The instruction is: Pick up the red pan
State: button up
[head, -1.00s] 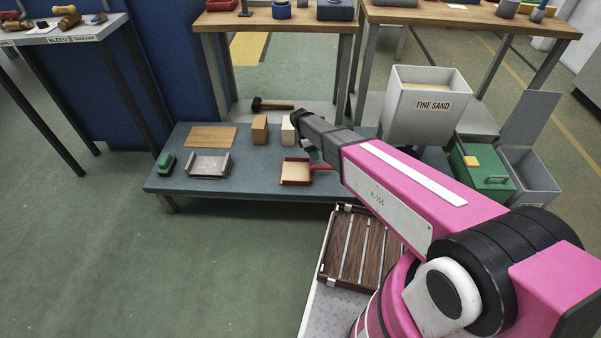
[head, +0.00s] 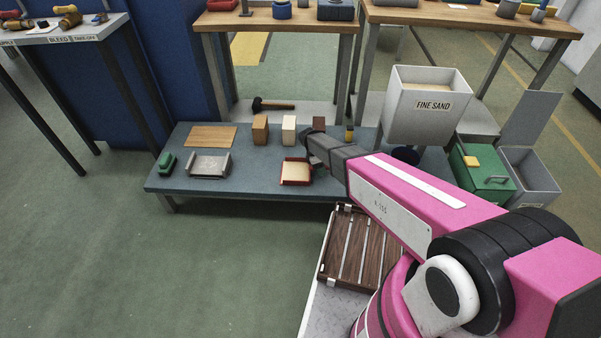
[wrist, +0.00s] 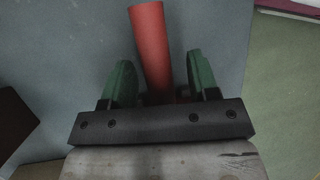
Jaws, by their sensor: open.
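The red pan (head: 296,172) lies on the low blue-grey table (head: 255,184). It has a red rim and a cream inside, and its pan part shows just left of my gripper (head: 321,171) in the head view. In the wrist view its red handle (wrist: 149,35) runs between the two green fingers of my gripper (wrist: 160,68). The fingers are apart, with gaps on both sides of the handle. The handle's near end is hidden by the gripper's dark bar, and the arm hides the handle in the head view.
A metal dustpan-like tray (head: 209,164), a green block-like item (head: 167,162), a wooden board (head: 211,137), a brown block (head: 260,129) and a cream block (head: 289,129) share the table. The fine sand bin (head: 418,108) stands right. A slatted wooden crate (head: 358,250) is nearer me.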

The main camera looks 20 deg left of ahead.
jog(key=c, duration=1)
jog(key=shift+r, duration=0.15)
notch_tip(320, 180, up, 4)
jog(key=shift+r, duration=0.2)
jog(key=w+d+r, duration=0.6)
jog(key=w+d, duration=0.1)
jog(key=w, duration=0.1)
jog(key=shift+w+d+r, duration=0.2)
jog(key=shift+w+d, duration=0.2)
